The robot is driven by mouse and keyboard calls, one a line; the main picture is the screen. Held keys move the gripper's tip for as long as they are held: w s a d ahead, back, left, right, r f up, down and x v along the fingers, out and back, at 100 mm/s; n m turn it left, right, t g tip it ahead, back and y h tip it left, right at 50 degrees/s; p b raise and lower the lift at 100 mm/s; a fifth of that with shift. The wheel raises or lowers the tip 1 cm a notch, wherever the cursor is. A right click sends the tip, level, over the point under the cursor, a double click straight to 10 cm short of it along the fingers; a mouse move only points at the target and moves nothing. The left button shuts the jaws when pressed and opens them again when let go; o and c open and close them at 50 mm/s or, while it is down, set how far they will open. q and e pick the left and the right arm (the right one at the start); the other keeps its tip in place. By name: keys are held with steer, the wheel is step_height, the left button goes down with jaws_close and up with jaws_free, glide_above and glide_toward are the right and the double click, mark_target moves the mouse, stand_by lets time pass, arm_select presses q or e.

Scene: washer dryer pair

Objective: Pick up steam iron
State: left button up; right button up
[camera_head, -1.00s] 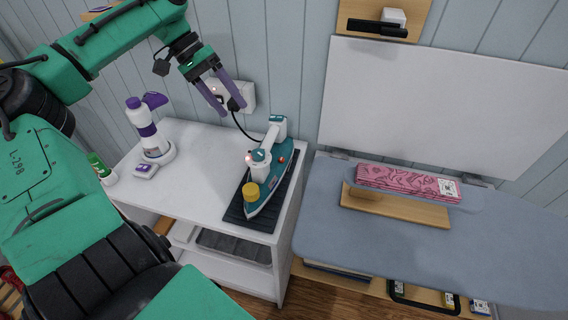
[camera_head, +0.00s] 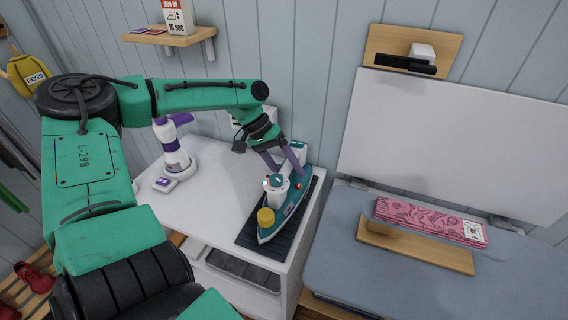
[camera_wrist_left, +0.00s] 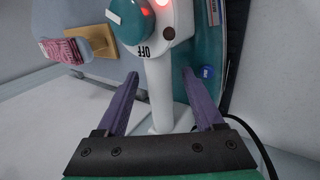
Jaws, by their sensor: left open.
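The steam iron (camera_head: 292,198) has a teal body, a white handle and a yellow cap. It lies on a dark ribbed mat (camera_head: 250,240) on the white cabinet. My left gripper (camera_head: 286,172) is open above the iron's rear part, its purple fingers pointing down and hiding part of the handle. In the left wrist view the iron's white handle (camera_wrist_left: 160,90) lies between the two open fingers (camera_wrist_left: 168,92), and a dial marked OFF and a red light show. I cannot tell if a finger touches it. My right gripper is not in view.
A white and purple bottle-like appliance (camera_head: 173,150) stands at the cabinet's (camera_head: 215,205) back left. The blue ironing board (camera_head: 350,245) is to the right, with a pink patterned folded cloth (camera_head: 430,220) on a wooden stand. A wall outlet with the iron's cord is behind.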

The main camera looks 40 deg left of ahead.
arm_select(q)
steer(key=shift+w, duration=0.1)
jaws_close()
steer(key=shift+a+r, duration=0.1)
